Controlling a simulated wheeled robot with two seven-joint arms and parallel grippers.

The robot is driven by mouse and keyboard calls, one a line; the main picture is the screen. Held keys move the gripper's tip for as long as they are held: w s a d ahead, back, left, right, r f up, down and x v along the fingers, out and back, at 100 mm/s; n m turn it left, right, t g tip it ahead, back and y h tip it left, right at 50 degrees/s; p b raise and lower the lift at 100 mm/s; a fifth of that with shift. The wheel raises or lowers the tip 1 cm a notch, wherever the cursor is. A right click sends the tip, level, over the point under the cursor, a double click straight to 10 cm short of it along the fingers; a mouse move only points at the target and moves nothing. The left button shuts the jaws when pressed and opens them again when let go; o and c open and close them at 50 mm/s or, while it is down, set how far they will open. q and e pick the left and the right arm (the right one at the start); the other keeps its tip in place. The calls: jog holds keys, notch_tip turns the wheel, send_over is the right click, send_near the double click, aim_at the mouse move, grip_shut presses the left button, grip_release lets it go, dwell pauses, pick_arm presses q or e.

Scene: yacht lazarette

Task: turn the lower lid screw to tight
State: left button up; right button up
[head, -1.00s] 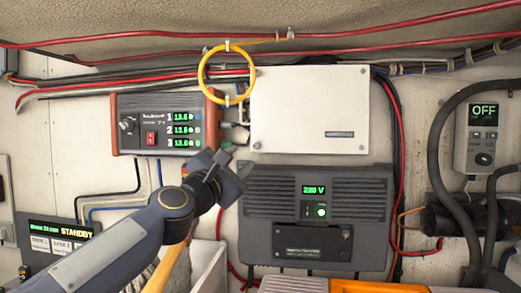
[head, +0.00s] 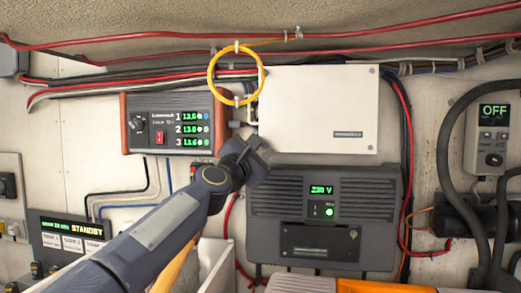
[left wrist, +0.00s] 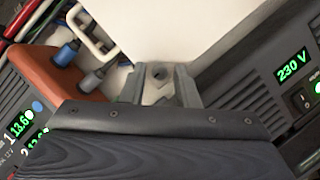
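The white box lid (head: 318,110) is mounted on the wall in the middle of the head view. My left gripper (head: 247,156) is at its lower left corner and covers that corner from the head camera. In the left wrist view my left gripper's two grey fingers (left wrist: 160,88) stand apart. Between them shows a small light grey screw-like piece with a dark recess (left wrist: 158,73), at the edge of the white lid (left wrist: 205,30). I cannot tell whether the fingers touch it. My right gripper is in neither view.
A dark inverter (head: 330,220) reading 230 V sits just below the lid. An orange-sided meter panel (head: 170,124) is close on the left. A yellow cable loop (head: 211,75) hangs above the gripper. Cables run down the right side.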

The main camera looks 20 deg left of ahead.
pick_arm(q)
grip_shut()
